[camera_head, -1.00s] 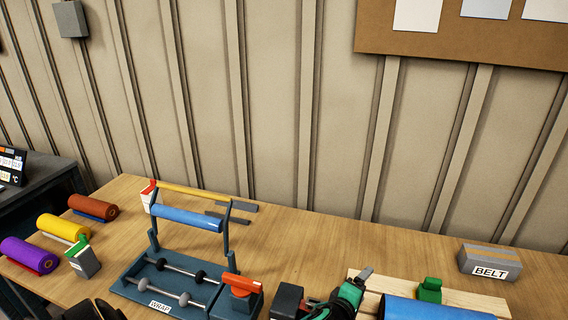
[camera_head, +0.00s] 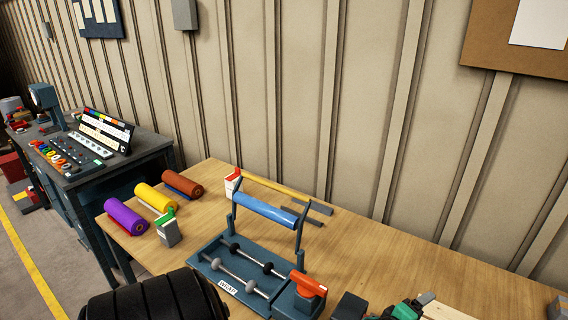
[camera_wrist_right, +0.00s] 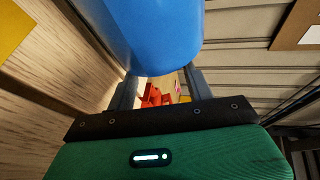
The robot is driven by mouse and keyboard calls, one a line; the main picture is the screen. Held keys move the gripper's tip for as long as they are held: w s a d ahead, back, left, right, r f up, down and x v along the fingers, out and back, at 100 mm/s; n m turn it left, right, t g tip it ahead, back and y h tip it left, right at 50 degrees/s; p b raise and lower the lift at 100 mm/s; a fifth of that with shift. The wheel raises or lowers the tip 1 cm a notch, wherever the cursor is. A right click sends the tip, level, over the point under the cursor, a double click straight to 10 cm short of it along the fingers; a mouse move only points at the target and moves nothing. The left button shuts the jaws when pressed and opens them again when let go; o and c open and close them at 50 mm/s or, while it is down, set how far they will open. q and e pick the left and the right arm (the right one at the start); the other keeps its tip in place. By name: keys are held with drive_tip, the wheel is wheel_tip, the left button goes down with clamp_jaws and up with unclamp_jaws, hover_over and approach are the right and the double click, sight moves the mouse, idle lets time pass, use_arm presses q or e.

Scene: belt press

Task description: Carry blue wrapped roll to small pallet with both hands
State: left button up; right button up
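The blue wrapped roll (camera_wrist_right: 155,30) fills the top of the right wrist view, its rounded near end just beyond my right gripper (camera_wrist_right: 165,85). The right gripper's two grey fingers stand apart with a gap between them. The roll covers their tips, so I cannot tell whether they press on it. In the head view the roll and my right gripper are out of frame. My left gripper (camera_head: 412,308), green with a grey fingertip, shows only partly at the bottom edge, beside pale boards (camera_head: 447,313); its grip is hidden. I cannot identify a small pallet.
A wrap stand (camera_head: 215,263) with a blue film roll (camera_head: 266,211) is on the wooden table (camera_head: 355,262). Purple (camera_head: 126,217), yellow (camera_head: 155,197) and brown (camera_head: 182,184) rolls lie left of it. A dark bench (camera_head: 105,165) stands farther left. Floor shows at far left.

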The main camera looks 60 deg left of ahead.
use_arm(q)
drive_tip(key=shift+r+p, duration=1.2)
drive_tip(key=shift+r, duration=0.15)
use_arm(e)
drive_tip(key=shift+v, duration=3.3)
drive_tip(key=shift+s+d+r+p, duration=0.2)
drive_tip(key=shift+s+d+p, duration=0.4)
drive_tip(key=shift+d, duration=0.25)
drive_tip(key=shift+s+d+r+p, duration=0.2)
drive_tip(key=shift+s+d+p, duration=0.45)
drive_tip(key=shift+d, duration=0.15)
drive_tip(key=shift+s+d, duration=0.2)
drive_tip(key=shift+d, duration=0.1)
use_arm(q)
wheel_tip(320, 180, up, 2)
drive_tip(key=shift+r, duration=0.25)
